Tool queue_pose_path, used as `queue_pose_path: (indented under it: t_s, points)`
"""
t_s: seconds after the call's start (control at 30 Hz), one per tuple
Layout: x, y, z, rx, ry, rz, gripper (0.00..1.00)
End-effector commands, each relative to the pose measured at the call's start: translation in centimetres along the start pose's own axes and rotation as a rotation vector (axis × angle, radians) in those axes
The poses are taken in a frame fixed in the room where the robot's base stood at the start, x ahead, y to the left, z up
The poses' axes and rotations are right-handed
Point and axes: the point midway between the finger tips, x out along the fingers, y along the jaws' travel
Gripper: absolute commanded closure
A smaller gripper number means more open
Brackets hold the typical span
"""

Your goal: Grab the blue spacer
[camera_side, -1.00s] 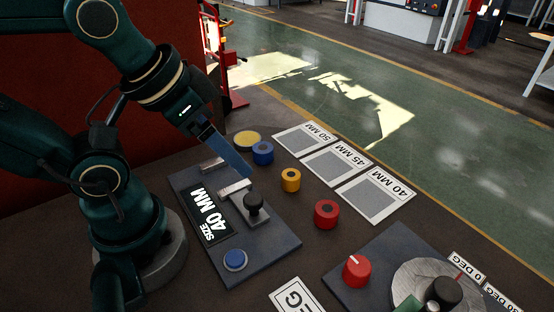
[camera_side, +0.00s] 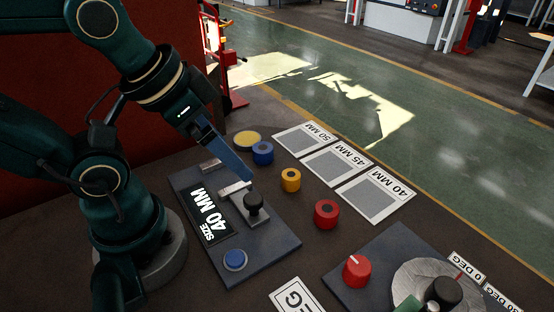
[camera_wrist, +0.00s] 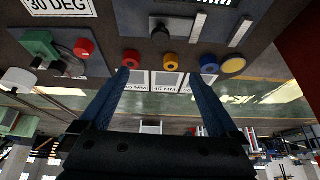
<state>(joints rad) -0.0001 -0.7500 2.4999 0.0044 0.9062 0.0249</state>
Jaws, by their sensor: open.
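The blue spacer (camera_side: 263,153) is a short upright cylinder with a dark hole in its top, standing on the dark table beside the sizing plate. It also shows in the wrist view (camera_wrist: 208,63), just beyond the tip of the right-hand finger. My gripper (camera_side: 243,170) hangs over the plate with blue fingers, left of and apart from the spacer. In the wrist view my gripper (camera_wrist: 158,76) has its fingers wide apart with nothing held between them. In the side view the fingers overlap, so I cannot tell their gap there.
An orange spacer (camera_side: 290,180) and a red spacer (camera_side: 326,214) stand in a row with the blue one. A yellow disc (camera_side: 246,139) is behind it. The plate (camera_side: 273,246) carries a black knob (camera_side: 254,202) and a blue button (camera_side: 235,260). Label cards (camera_side: 333,164) lie to the right.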

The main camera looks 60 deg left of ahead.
Motion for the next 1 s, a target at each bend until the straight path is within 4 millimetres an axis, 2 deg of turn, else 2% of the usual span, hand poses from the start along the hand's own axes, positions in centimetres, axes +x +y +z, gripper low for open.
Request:
queue_pose_path:
  t_s: [0.17, 0.47, 0.7, 0.87, 1.0]
  points:
    - [-0.3, -2.7, -0.6, 0.215, -0.045, -0.121, 0.03]
    - [1.4, -7.7, -2.7, 0.658, -0.317, -0.312, 0.03]
    - [4.4, -10.7, -5.5, 1.031, -0.575, -0.431, 0.03]
    - [7.3, -11.7, -7.2, 1.266, -0.735, -0.492, 0.03]
    - [10.3, -11.9, -8.3, 1.461, -0.864, -0.536, 0.03]
